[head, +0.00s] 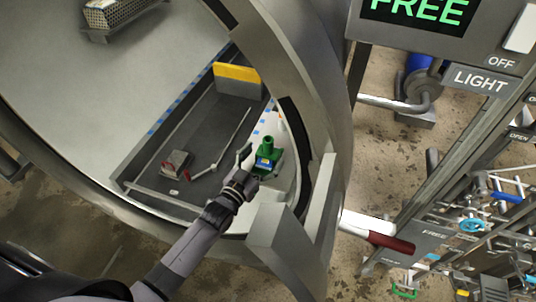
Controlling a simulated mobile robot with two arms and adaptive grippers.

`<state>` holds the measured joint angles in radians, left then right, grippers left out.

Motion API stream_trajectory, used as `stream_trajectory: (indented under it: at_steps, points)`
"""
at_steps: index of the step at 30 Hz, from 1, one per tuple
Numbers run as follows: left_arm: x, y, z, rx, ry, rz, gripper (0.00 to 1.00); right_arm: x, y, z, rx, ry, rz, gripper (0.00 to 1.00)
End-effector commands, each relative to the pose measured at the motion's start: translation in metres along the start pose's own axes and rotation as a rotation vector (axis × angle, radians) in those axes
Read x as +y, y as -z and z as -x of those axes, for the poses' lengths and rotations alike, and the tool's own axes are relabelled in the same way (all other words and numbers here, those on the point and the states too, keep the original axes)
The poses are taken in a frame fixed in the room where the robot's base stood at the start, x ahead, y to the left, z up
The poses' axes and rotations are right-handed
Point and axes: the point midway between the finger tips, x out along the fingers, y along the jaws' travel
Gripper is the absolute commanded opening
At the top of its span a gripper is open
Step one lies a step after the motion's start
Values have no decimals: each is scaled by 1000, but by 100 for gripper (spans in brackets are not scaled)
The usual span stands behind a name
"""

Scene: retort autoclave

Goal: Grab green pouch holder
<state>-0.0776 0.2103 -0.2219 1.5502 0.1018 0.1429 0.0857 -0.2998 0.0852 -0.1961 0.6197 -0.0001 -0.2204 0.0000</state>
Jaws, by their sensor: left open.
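The green pouch holder (269,146) stands on the pale ledge just inside the round autoclave opening, right of the dark tray. It has an upright green post and a blue and white patch low on its front. My left gripper (251,162) reaches in from the lower left, with its fingers open right at the holder's near left side. I cannot tell whether a finger touches it. The gripper partly hides the holder's lower left part. My right gripper is not in view.
The dark tray (203,135) holds a yellow-topped block (237,79), a small grey and red item (175,163) and a thin rod with a red end. The thick metal rim (318,115) curves close on the right. A control panel (480,80) stands outside.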

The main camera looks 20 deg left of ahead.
Motion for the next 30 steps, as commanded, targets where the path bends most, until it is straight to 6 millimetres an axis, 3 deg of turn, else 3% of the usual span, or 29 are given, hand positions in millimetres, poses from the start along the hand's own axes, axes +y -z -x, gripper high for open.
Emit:
stream_trajectory:
  at_steps: [6, 14, 30]
  points:
    - [2, 0, -27, 0, -1, 0, 79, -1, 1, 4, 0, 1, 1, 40]
    - [2, 0, -29, -1, -1, 1, 79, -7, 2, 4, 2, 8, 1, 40]
    - [2, 0, -28, 0, 0, 1, 43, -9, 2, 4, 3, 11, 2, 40]
